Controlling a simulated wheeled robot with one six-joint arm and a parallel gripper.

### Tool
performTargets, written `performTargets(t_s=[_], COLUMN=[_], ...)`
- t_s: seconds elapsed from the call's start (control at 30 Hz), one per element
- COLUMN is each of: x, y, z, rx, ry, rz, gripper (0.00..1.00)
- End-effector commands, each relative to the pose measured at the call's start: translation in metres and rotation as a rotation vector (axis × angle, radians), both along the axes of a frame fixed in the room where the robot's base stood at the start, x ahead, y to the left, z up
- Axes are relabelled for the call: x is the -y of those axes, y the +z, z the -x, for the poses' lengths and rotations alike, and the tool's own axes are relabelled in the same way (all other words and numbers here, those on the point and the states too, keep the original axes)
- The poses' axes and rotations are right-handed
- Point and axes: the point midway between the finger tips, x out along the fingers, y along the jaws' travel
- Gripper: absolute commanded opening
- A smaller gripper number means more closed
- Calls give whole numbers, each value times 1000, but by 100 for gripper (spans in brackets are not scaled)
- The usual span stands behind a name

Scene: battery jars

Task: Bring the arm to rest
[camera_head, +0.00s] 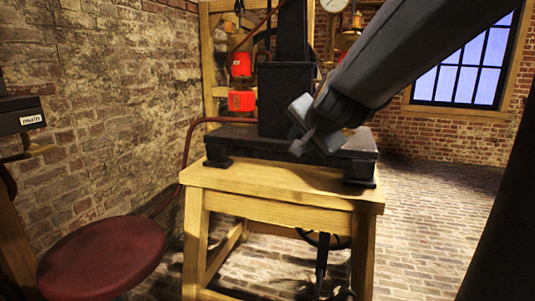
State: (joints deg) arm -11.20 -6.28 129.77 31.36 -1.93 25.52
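My arm (395,60) reaches in from the upper right, slanting down to the left. My gripper (304,128) is at its end, in front of the dark column of a black machine (285,95) and over its base. The gripper's dark parts blend with the machine behind, so I cannot tell whether the fingers are apart. I see nothing held in it. I cannot tell whether it touches the machine.
The machine's base stands on a wooden table (270,182). A dark red round stool (103,258) is at the lower left. A box labelled "main" (22,118) is at the left edge. Two red objects (241,64) hang behind. The brick floor at right is clear.

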Motion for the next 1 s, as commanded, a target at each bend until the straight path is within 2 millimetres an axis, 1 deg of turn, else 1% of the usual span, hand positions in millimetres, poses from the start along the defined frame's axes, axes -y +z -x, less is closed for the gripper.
performTargets(t_s=[0.03, 0.07, 0.1, 0.17, 0.2, 0.27, 0.3, 0.37, 0.4, 0.47, 0.5, 0.67, 0.7, 1.0], x=[-5, -8, -10, -10, -8, -4, -1, 5, 10, 17, 22, 43, 47, 66], y=[-26, -40, -59, -85, -102, -122, -133, -146, -155, -164, -170, -186, -182, -154], z=[24, 38, 59, 90, 112, 143, 162, 188, 205, 227, 243, 298, 302, 299], rx=[-77, -123, -184, -274, -333, -413, -462, -529, -572, -629, -667, -809, -822, -838], ry=[83, 134, 203, 304, 369, 458, 513, 587, 632, 695, 737, 885, 891, 827], rz=[67, 108, 160, 237, 284, 347, 383, 430, 458, 494, 519, 596, 601, 584], gripper=[27, 27, 27, 27, 27, 27, 27, 27, 27, 27, 27, 27, 27, 27])
